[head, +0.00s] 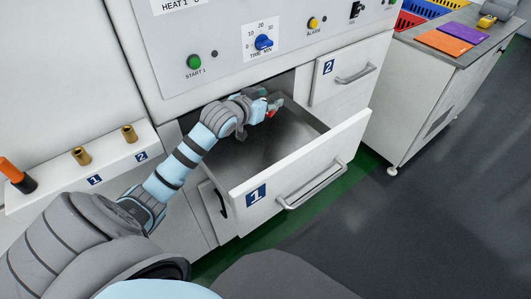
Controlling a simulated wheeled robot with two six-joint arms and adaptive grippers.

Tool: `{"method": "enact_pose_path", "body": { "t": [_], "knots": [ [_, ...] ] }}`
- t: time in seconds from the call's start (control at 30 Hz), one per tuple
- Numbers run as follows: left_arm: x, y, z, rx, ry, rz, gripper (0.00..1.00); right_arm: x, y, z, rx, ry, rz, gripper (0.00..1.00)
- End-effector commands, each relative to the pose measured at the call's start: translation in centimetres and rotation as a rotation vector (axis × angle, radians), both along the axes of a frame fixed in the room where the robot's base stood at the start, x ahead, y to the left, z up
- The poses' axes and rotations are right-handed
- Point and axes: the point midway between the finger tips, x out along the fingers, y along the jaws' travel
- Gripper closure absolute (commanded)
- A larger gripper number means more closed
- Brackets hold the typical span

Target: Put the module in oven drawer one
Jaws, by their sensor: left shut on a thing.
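Oven drawer one (300,172) is pulled out. Its white front carries a blue "1" label and a bar handle, and its dark metal floor shows. My left arm reaches over the drawer's left side. My left gripper (268,107) is over the back part of the drawer, near the oven opening, and is shut on the module. Only small grey and red bits show at the fingertips, so most of the module is hidden. I cannot tell whether it touches the drawer floor. My right gripper is out of view.
Drawer two (345,75) is shut, right of drawer one. Above is the oven panel with a green start button (194,62), blue timer knob (263,42) and yellow alarm button (313,23). A ledge (115,161) with brass posts is at left. A side bench (455,58) holds coloured trays.

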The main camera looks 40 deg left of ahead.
Motion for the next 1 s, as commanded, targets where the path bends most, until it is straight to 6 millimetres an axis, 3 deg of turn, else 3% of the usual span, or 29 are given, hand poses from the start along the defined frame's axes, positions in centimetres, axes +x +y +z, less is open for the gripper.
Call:
{"method": "enact_pose_path", "body": {
  "t": [0.03, 0.57, 0.87, 0.9, 1.0],
  "knots": [
    [0.0, 0.0, -1.1, 0.0, -0.001, -0.001, 0.87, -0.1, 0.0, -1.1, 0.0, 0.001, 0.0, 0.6],
    [-0.1, 0.1, -11.0, -0.002, 0.002, 0.003, 0.87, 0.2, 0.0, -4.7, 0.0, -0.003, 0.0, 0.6],
    [-0.1, 0.1, -11.2, 0.0, 0.0, 0.003, 0.87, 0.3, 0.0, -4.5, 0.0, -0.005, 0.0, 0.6],
    [-0.1, 0.2, -11.2, 0.0, 0.0, 0.003, 0.55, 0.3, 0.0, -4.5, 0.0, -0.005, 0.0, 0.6],
    [-0.1, 0.2, -11.2, 0.0, 0.0, 0.003, 0.39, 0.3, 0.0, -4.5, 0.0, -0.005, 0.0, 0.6]
  ]
}}
